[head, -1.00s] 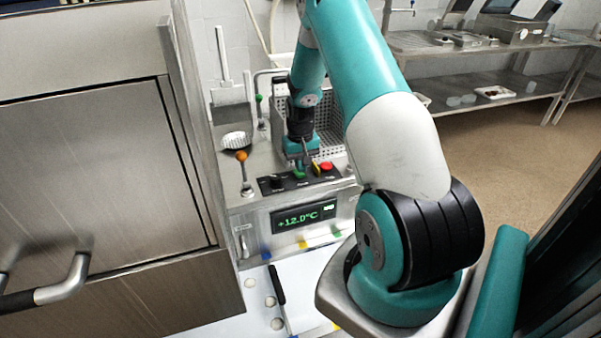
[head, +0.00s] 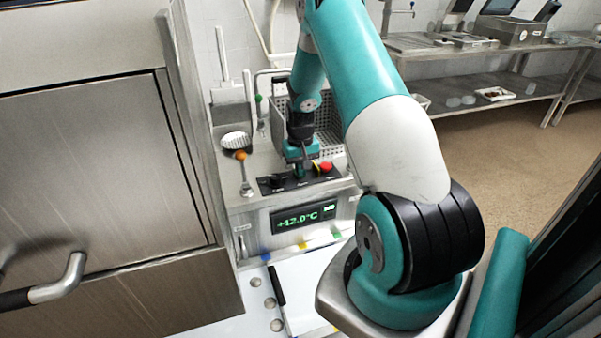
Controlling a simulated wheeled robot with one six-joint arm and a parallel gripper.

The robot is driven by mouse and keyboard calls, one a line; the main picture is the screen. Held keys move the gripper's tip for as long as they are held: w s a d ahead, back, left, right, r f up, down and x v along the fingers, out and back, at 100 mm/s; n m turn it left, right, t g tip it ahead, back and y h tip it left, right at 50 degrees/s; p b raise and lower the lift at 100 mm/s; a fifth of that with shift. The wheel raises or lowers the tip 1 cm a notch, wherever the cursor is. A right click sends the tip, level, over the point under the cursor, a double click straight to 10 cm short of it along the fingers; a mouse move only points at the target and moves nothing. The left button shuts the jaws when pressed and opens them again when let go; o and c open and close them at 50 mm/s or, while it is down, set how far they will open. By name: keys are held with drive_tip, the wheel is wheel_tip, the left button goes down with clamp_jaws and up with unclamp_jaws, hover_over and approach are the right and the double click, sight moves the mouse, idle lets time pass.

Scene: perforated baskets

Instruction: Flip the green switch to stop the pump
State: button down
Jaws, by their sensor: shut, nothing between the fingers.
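The black control panel (head: 285,184) sits on top of the steel machine, above a green display (head: 304,217) that reads +12.0°C. The green switch (head: 298,174) is on the panel, mostly hidden by my gripper; its position cannot be told. My gripper (head: 303,170) points down right at the switch, shut and empty. Whether it touches the switch is unclear. A red button (head: 326,166) is just right of the gripper, and a dark knob (head: 277,181) is to its left.
An orange-knobbed lever (head: 241,156) stands left of the panel. A perforated basket (head: 325,118) is behind my gripper. A large steel cabinet (head: 100,170) fills the left side. A steel shelf (head: 490,90) stands at the back right.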

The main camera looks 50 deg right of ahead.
drive_tip(key=shift+f, duration=0.3)
drive_tip(key=shift+r, duration=0.1)
drive_tip(key=shift+r+p, duration=2.55)
drive_tip(key=shift+r, duration=1)
drive_tip(key=shift+s+f, duration=0.1)
